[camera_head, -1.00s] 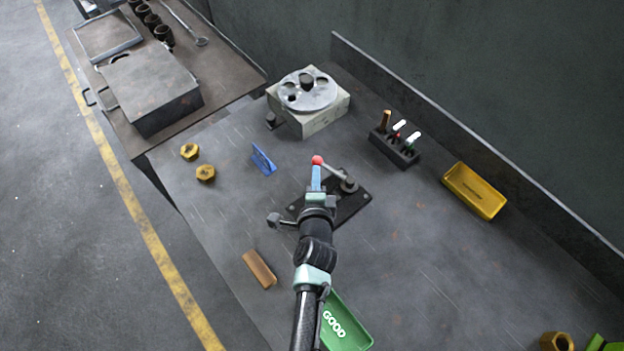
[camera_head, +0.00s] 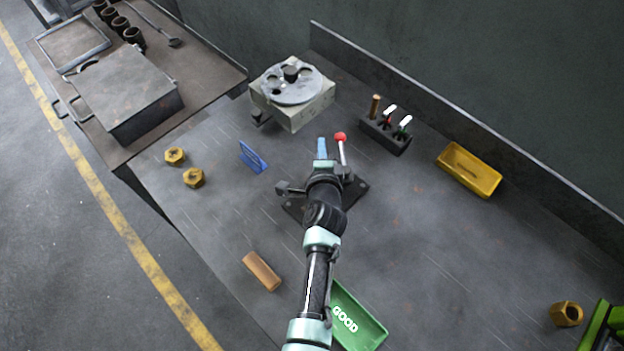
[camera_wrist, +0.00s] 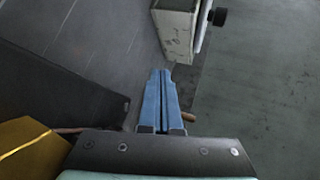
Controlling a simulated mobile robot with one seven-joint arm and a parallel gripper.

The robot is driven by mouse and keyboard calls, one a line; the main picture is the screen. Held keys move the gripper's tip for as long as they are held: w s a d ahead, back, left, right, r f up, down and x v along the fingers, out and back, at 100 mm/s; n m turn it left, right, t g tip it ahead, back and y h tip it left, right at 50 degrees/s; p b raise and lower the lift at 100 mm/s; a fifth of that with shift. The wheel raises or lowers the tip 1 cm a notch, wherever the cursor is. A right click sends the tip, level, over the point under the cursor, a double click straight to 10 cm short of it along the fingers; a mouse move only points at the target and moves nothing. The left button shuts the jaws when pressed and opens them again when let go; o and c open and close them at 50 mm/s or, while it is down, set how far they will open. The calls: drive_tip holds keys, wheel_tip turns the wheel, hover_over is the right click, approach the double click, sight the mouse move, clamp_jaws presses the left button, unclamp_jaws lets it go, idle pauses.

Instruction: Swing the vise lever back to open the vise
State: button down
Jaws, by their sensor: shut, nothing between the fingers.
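The vise lever's red ball (camera_head: 340,137) tops a thin metal rod that points away from me, toward the back of the bench. The vise's dark base plate (camera_head: 292,207) lies on the bench, mostly hidden under my arm. My gripper (camera_head: 322,146) has its blue fingers shut and empty, just left of the red ball. A small gap shows between fingers and ball. In the wrist view my gripper (camera_wrist: 160,92) shows closed fingers and no lever between them. The vise jaws are hidden by my arm.
A fixture block with a round plate (camera_head: 292,92) stands beyond my gripper. A black tool holder (camera_head: 386,136) stands to the right. A blue part (camera_head: 253,157) lies left. A green tray (camera_head: 360,318) and brown block (camera_head: 262,271) are nearer. A yellow tray (camera_head: 469,170) is farther right.

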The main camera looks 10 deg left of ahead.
drive_tip(key=shift+w+d+b, duration=0.35)
drive_tip(key=shift+w+b, duration=0.05)
drive_tip(key=shift+w, duration=0.15)
drive_tip(key=shift+a+r, duration=0.1)
idle(0.4)
